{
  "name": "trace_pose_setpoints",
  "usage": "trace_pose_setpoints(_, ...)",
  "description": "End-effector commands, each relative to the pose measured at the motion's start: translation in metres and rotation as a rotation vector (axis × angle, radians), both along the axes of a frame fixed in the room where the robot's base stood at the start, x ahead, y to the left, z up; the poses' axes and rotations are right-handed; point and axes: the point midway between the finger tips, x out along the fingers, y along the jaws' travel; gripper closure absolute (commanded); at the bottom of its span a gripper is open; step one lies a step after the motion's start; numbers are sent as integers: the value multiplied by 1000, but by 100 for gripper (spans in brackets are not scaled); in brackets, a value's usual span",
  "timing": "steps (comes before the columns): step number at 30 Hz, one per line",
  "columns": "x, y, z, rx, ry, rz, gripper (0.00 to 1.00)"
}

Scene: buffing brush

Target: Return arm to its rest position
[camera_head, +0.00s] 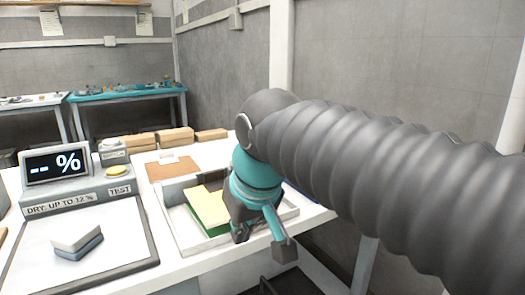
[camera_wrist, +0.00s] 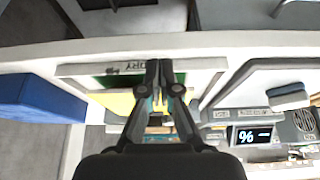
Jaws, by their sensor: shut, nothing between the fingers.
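My gripper (camera_wrist: 158,72) is shut and empty in the wrist view, its two fingers together. Behind the fingers in that view lies a light tray (camera_wrist: 68,70) with a yellow and green piece inside. In the head view the same tray (camera_head: 178,228) sits on the white bench, with the yellow and green piece (camera_head: 208,208) in it. My bent arm reaches in from the right and covers the tray's right part. The fingertips cannot be made out clearly in the head view.
A display unit (camera_head: 55,168) with a TEST button stands at left. A white and blue-grey block (camera_head: 78,240) lies on a framed pad (camera_head: 35,270) in front. Several tan blocks (camera_head: 175,138) line the bench's back. A blue box (camera_wrist: 40,98) shows in the wrist view.

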Motion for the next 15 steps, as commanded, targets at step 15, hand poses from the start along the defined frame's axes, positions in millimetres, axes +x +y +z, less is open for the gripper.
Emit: trace_pose_setpoints(15, -84, -170, -156, 8, -6, -425, 100)
